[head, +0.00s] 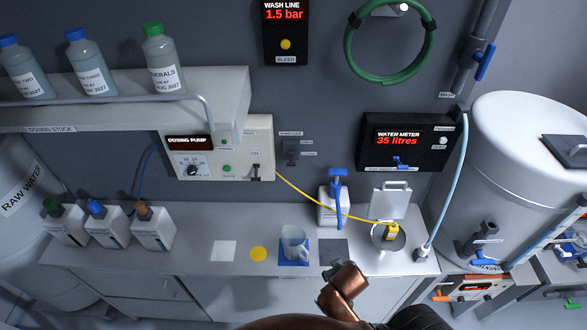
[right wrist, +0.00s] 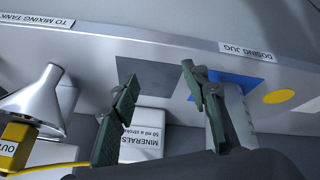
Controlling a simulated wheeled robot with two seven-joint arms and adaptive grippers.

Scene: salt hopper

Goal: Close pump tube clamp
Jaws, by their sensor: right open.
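The dosing pump (head: 222,150) is a cream box on the back wall under the shelf. A small black lever-like part (head: 255,170) sits at its lower right and may be the tube clamp; whether it is open is too small to tell. A yellow tube (head: 310,197) runs from the pump's right side to a yellow end piece (head: 391,231) in the metal funnel (head: 388,238); this end piece also shows in the right wrist view (right wrist: 14,138). My right gripper (head: 333,271) is open and empty over the counter front, well below the pump; its two fingers show in the right wrist view (right wrist: 160,80). My left gripper is not in view.
A clear jug (head: 294,243) stands on a blue mat (head: 293,262), close to my right gripper. A grey mat (head: 333,254) is bare. A white bottle with a blue pump top (head: 331,206) stands behind. Several capped bottles (head: 110,230) stand left. A shelf (head: 215,90) overhangs the pump.

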